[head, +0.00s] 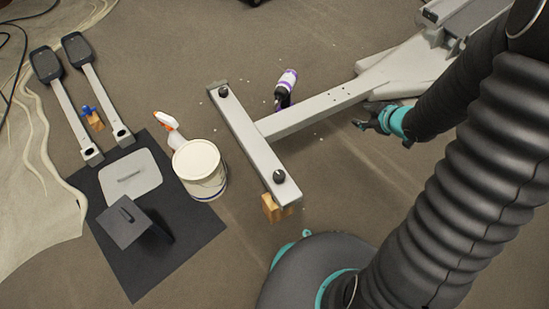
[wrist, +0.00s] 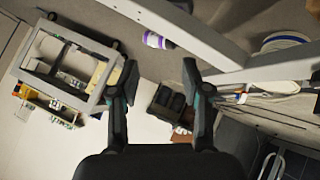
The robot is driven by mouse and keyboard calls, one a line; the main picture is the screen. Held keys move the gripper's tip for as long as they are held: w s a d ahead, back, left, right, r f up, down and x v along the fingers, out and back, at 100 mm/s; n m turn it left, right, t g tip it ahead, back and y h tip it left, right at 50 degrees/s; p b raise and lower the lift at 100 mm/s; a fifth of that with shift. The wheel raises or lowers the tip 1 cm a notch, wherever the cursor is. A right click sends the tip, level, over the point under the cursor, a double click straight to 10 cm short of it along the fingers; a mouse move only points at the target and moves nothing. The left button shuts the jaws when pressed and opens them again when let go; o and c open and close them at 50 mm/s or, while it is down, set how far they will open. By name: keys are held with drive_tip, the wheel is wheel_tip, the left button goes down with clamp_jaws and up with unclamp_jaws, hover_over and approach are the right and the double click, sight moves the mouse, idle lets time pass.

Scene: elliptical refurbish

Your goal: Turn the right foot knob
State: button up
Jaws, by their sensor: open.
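The grey frame (head: 320,108) lies on the floor, with a crossbar at its left end. Two black knobs sit on that crossbar: one at its far end (head: 223,92) and one at its near, right end (head: 279,177). My gripper (head: 360,124) is to the right of the crossbar, beside the frame's long beam and apart from both knobs. In the wrist view my gripper (wrist: 160,73) is open, with nothing between its fingers. Grey beams of the frame (wrist: 185,30) cross the top of that view. I cannot make out either knob there.
A wooden block (head: 270,208) is under the near crossbar end. A white bucket (head: 200,168) and a spray bottle (head: 168,122) stand left of the crossbar. A purple-and-white bottle (head: 287,85) is by the beam. A black mat (head: 185,235) lies left.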

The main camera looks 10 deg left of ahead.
drive_tip(key=s+a+f+n+g+y+b, duration=0.1)
drive_tip(key=s+a+f+n+g+y, duration=0.2)
drive_tip(key=f, duration=0.4)
drive_tip(key=n+g+y+b, duration=0.1)
drive_tip(key=g+y+b, duration=0.25)
drive_tip(key=y, duration=0.75)
approach(272, 178)
wheel_tip(272, 178, up, 4)
drive_tip(key=d, duration=0.3)
drive_tip(key=a, duration=1.3)
drive_tip(key=shift+w+f, duration=0.15)
drive_tip(key=shift+w, duration=0.25)
